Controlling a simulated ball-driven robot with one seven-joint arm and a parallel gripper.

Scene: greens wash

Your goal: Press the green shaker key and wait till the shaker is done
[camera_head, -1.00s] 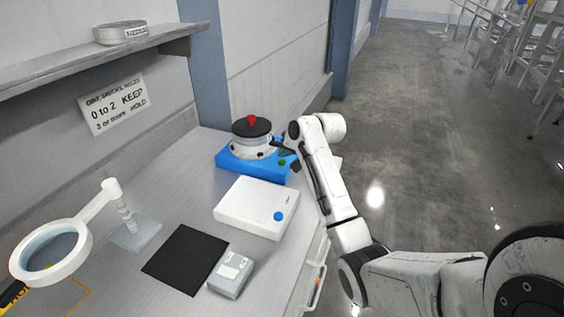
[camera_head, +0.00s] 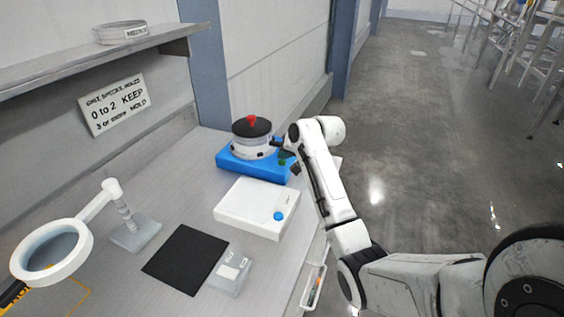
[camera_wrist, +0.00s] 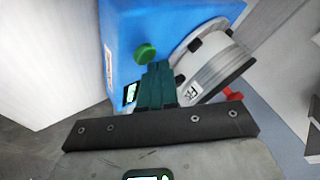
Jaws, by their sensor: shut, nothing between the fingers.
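The blue shaker (camera_head: 254,170) stands at the far end of the bench, with a round sieve stack (camera_head: 250,148) on top under a black lid with a red knob. Its round green key (camera_head: 282,162) is on the corner nearest my arm; it shows clearly in the wrist view (camera_wrist: 145,53). My gripper (camera_wrist: 157,66) is shut and empty, its teal fingertips just beside the green key in that view. I cannot tell whether they touch it. A small lit display (camera_wrist: 130,93) is partly seen beside the fingers; I cannot read it.
A white scale (camera_head: 256,208) with a blue button stands in front of the shaker. A black mat (camera_head: 186,259), a small grey device (camera_head: 231,272) and a ring magnifier (camera_head: 50,252) are nearer. A sign (camera_head: 113,104) hangs on the wall under a shelf (camera_head: 95,62).

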